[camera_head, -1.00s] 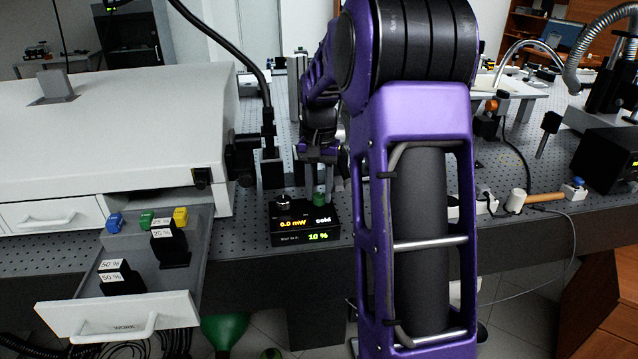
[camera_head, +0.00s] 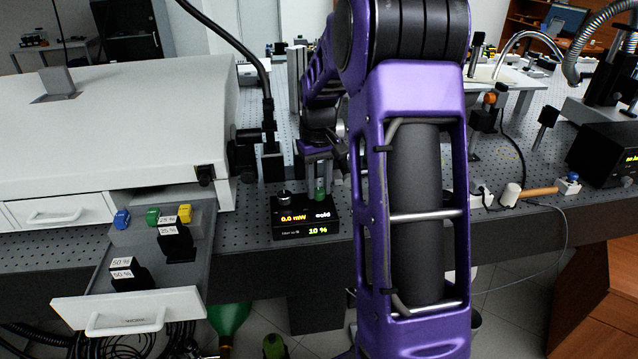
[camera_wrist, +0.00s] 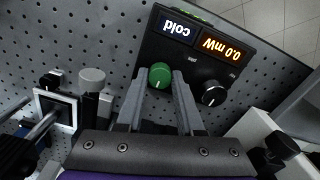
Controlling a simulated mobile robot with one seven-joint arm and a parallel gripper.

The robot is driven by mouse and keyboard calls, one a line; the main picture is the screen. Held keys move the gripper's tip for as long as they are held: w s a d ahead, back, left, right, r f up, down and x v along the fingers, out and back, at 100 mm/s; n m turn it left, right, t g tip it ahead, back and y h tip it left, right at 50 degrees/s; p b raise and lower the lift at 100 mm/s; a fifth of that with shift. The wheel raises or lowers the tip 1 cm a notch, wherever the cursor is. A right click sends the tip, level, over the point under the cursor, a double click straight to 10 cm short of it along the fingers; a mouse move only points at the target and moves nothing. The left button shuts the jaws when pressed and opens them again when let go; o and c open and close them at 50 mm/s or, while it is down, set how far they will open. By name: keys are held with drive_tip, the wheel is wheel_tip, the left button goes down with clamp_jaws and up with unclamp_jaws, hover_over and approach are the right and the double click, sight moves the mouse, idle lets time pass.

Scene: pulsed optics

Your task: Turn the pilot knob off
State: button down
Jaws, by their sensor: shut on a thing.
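A black control box (camera_head: 305,217) stands at the front edge of the optical table. Its lit display reads "0.0 mW", "cold" and "10 %". A green knob (camera_wrist: 160,75) with a white mark and a black knob (camera_wrist: 214,93) sit on its top. No label I can read names either one as the pilot knob. In the wrist view, my gripper (camera_wrist: 159,84) has one finger on each side of the green knob and is shut on it. In the head view, my gripper (camera_head: 319,178) reaches down to the green knob (camera_head: 320,190), partly hidden by the fingers.
An open drawer (camera_head: 130,312) at the left holds black filter holders marked 25 % and 50 %, and coloured pieces. A white enclosure (camera_head: 120,130) stands behind it. A black post mount (camera_head: 270,165) stands close to the box.

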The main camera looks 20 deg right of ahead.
sight(318, 190)
idle(0.4)
drive_tip(key=c, duration=0.5)
unclamp_jaws()
drive_tip(key=shift+c, duration=0.2)
wheel_tip(318, 190, up, 17)
drive_tip(key=p, duration=0.2)
drive_tip(key=shift+r, duration=0.2)
drive_tip(key=shift+w+a, duration=0.1)
